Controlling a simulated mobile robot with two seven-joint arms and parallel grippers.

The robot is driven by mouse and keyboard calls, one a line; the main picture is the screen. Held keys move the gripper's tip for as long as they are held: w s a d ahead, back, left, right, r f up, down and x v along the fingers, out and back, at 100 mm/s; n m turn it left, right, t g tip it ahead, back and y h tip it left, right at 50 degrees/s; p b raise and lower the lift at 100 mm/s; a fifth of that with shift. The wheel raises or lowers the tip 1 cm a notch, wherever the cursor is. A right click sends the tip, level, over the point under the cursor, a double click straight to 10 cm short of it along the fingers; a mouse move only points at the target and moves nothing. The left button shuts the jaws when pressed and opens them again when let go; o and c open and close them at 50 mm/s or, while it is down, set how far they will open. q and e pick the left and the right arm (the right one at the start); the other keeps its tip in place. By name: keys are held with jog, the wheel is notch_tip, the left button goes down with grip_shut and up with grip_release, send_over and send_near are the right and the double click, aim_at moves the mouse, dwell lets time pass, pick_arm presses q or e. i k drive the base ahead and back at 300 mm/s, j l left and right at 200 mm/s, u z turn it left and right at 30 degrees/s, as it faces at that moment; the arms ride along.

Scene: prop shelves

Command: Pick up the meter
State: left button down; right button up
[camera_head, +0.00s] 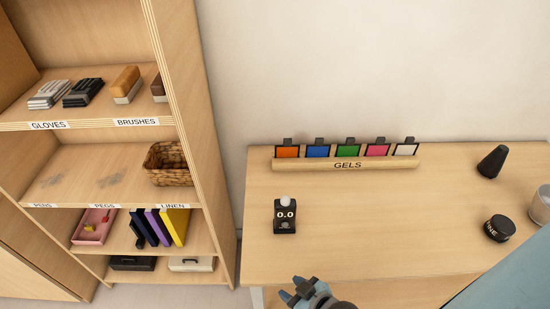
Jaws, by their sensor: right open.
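The meter (285,217) is a small black device with a white dome on top and pale markings on its face. It stands on the left part of the wooden table, clear of other things. My right gripper (292,289) is at the table's front edge, below the meter in the picture and apart from it. Its jaws are open, and I see nothing between them. My left gripper is not in view.
A wooden rack labelled GELS (347,164) holds several coloured gels behind the meter. A black cone (492,162), a round black tin (499,228) and a clear jar (541,205) stand at right. Shelves (205,130) rise at left. The table's middle is clear.

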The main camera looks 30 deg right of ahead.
aim_at(285, 208)
jog(key=z, duration=0.9)
jog(key=l, duration=0.1)
